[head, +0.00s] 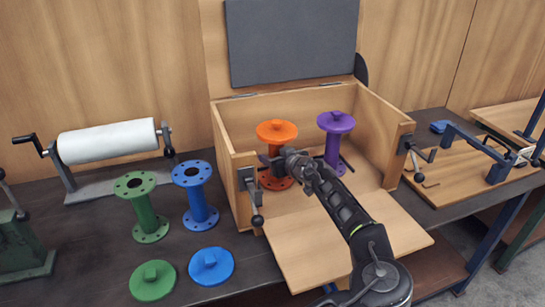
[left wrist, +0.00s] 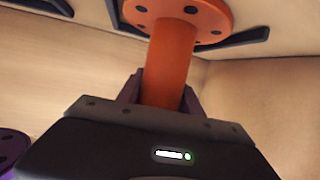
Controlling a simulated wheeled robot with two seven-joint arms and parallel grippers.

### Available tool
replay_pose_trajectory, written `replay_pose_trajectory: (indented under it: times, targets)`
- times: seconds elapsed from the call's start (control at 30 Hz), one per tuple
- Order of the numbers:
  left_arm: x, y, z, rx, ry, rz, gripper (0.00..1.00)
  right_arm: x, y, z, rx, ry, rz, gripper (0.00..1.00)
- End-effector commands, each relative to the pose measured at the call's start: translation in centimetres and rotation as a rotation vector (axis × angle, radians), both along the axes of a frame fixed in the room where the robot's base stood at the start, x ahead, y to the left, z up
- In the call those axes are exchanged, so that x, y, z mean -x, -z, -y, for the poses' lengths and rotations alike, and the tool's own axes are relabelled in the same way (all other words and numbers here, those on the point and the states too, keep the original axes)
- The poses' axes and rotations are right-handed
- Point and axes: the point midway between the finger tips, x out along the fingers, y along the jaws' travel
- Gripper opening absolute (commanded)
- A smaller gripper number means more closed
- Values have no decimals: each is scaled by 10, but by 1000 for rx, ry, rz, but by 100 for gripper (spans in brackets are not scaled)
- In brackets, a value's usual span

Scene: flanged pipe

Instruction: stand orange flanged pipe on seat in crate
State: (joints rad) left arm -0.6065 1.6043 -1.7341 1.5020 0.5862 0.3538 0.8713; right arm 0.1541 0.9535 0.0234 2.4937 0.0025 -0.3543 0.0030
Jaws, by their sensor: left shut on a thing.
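The orange flanged pipe (head: 277,133) is upright inside the wooden crate (head: 300,98), in its left half. My left gripper (head: 277,160) is shut around the pipe's shaft below the top disc. In the left wrist view the orange shaft (left wrist: 168,65) lies between the fingers. One holed flange (left wrist: 180,14) is near dark bars (left wrist: 230,38) on both sides, perhaps the seat. I cannot tell whether the flange rests fully down. My right gripper is not in view.
A purple flanged pipe (head: 334,140) stands to the right in the crate.

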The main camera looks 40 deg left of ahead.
Motion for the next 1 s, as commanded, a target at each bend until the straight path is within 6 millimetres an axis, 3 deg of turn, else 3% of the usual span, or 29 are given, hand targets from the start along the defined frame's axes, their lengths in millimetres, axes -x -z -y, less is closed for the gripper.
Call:
replay_pose_trajectory:
  times: [0.03, 0.07, 0.3, 0.7, 1.0]
  targets:
    - [-1, 1, 0, -2, 2, 3, 0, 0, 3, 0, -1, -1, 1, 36]
    - [0, 2, 0, 0, 0, 0, 44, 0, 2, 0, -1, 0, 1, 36]
    - [0, 1, 0, 0, 0, 0, 64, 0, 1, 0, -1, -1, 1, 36]
    - [0, -2, 2, 0, 1, 0, 65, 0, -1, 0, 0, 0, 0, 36]
    - [17, -15, 44, 0, 3, 3, 65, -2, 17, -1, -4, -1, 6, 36]
